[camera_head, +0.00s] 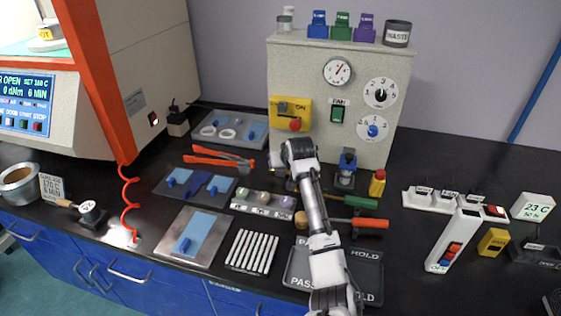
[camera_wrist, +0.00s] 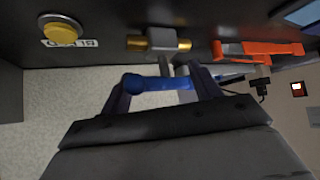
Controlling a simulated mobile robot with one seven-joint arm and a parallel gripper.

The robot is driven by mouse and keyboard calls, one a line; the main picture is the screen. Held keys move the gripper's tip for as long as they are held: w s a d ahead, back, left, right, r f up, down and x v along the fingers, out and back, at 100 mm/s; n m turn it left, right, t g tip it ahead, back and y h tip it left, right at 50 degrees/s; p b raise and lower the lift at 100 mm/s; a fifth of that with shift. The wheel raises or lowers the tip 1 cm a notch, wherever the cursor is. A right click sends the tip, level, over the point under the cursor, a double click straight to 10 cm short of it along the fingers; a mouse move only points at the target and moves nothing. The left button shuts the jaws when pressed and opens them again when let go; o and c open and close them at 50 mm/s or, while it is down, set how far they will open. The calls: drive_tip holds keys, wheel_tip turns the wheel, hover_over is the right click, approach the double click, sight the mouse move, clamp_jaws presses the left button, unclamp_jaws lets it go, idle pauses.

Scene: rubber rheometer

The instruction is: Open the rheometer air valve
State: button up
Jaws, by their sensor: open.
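The air valve (camera_wrist: 162,40) shows in the wrist view, with a grey body and brass ends. Its blue lever (camera_wrist: 155,83) lies crosswise between the fingers of my gripper (camera_wrist: 163,88). The fingers are apart, one on each side of the lever. I cannot tell whether either finger touches it. In the head view my gripper (camera_head: 283,168) is low at the front left of the beige panel cabinet (camera_head: 310,75), and my arm and gripper mostly hide the valve there.
Orange-handled tongs (camera_head: 218,157) lie left of my gripper and also show close by in the wrist view (camera_wrist: 258,50). A blue-topped fitting (camera_head: 347,165) stands to the right.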

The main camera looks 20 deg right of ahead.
drive_tip(key=shift+c, duration=0.3)
drive_tip(key=shift+a, duration=0.1)
drive_tip(key=c, duration=1.2)
clamp_jaws()
drive_tip(key=shift+s+d, duration=0.1)
drive_tip(key=shift+d, duration=0.35)
drive_tip(key=o, duration=1)
unclamp_jaws()
drive_tip(key=shift+d, duration=0.15)
drive_tip(key=shift+o, duration=1.3)
drive_tip(key=shift+a, duration=0.3)
